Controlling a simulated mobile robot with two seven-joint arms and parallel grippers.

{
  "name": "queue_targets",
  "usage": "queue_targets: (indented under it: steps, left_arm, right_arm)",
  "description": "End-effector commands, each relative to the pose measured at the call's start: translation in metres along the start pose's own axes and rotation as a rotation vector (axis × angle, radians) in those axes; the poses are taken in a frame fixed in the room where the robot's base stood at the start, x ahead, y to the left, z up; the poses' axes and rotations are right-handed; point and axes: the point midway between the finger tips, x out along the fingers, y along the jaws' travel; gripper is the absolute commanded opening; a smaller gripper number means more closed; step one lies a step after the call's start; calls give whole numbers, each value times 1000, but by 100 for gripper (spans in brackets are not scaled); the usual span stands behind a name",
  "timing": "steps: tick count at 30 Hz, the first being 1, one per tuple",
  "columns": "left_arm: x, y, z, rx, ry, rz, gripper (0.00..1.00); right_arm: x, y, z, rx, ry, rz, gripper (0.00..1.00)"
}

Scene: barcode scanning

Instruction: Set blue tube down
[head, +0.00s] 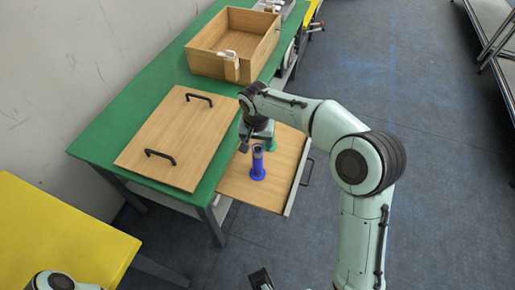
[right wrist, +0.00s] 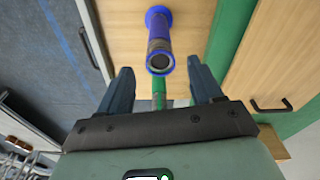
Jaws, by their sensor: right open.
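The blue tube (head: 258,168) stands upright on its wide blue base on the pulled-out wooden board. In the right wrist view the blue tube (right wrist: 158,38) shows its dark open top toward the camera. My right gripper (head: 255,142) is open at the tube's upper end. In the right wrist view its two fingers (right wrist: 160,66) are spread to either side of the tube's top, with gaps visible on both sides. A dark piece at the bottom edge of the head view may be my left gripper (head: 262,279); its jaws cannot be made out.
A green tube (head: 271,145) stands on the board (head: 236,182) just behind, partly hidden by my right arm. A wooden panel with two black handles (head: 172,128) lies on the green table (head: 108,130) to the left. An open wooden box (head: 212,66) stands at the back.

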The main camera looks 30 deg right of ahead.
Motion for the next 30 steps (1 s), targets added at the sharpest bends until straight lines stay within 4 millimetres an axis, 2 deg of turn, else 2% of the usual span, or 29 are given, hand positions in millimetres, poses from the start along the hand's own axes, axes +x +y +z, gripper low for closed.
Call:
queue_targets:
  steps: [1,3,9,30]
  left_arm:
    - [-2,0,1,-1,-2,0,70]
    - [-3,0,2,-1,-5,-1,70]
    - [-4,0,3,-1,-9,-2,70]
    - [-4,0,3,-1,-8,-2,70]
  right_arm:
    - [-12,0,-1,0,4,-3,65]
    - [-22,0,0,0,2,-2,65]
    - [-39,0,0,1,0,-1,65]
    - [-40,0,0,1,-1,0,65]
